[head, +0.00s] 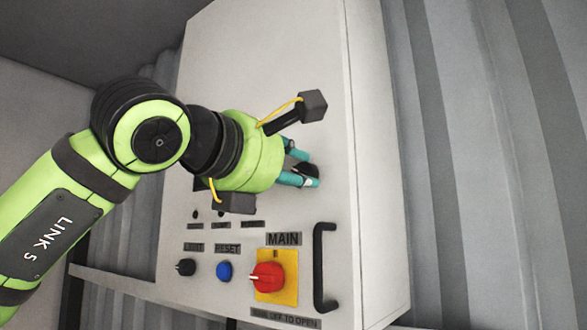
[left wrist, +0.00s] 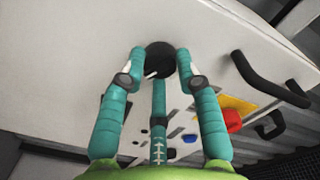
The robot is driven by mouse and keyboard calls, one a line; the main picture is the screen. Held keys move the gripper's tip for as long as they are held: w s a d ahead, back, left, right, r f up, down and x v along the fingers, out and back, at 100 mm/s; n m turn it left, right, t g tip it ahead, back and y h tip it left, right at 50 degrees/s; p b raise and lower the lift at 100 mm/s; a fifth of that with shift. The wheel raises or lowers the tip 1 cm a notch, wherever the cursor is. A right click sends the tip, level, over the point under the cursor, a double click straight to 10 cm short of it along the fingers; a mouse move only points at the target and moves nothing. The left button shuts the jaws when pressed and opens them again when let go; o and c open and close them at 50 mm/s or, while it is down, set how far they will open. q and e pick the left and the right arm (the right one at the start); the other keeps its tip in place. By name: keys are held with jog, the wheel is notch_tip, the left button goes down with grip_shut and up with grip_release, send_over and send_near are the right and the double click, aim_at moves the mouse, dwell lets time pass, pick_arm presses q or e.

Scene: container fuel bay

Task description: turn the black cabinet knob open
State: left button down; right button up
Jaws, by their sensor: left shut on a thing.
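The black cabinet knob (left wrist: 159,58) shows in the left wrist view as a dark round knob with a pale mark near its lower edge, on the light grey cabinet face (head: 270,60). My left gripper (left wrist: 161,66) has its teal fingers closed around the knob, one on each side and one below. In the head view, my left gripper (head: 305,167) is at the cabinet face above the MAIN label, and its fingers and body hide most of the knob. My right gripper is in neither view.
Below the gripper are a red switch (head: 268,277) on a yellow plate, a blue RESET button (head: 224,271) and a black LIGHT knob (head: 186,267). A black handle (head: 319,266) sticks out at the lower right of the cabinet. Corrugated wall (head: 490,150) lies beyond.

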pick_arm(q)
jog(key=m+p, duration=0.2)
jog(key=m, duration=0.9)
jog(key=shift+w+a, duration=0.1)
jog(key=shift+w, duration=0.05)
jog(key=c, duration=2)
grip_release()
jog(key=shift+m+h, duration=0.4)
jog(key=shift+m, duration=0.5)
jog(key=shift+a+r, duration=0.1)
jog(key=shift+r, duration=0.1)
grip_shut()
jog(key=o, duration=1)
grip_release()
jog(key=shift+o, duration=0.6)
jog(key=shift+w+f, duration=0.2)
jog(key=shift+w, duration=0.1)
jog(key=shift+s, duration=0.3)
jog(key=v, duration=1.1)
jog(key=shift+a, duration=0.25)
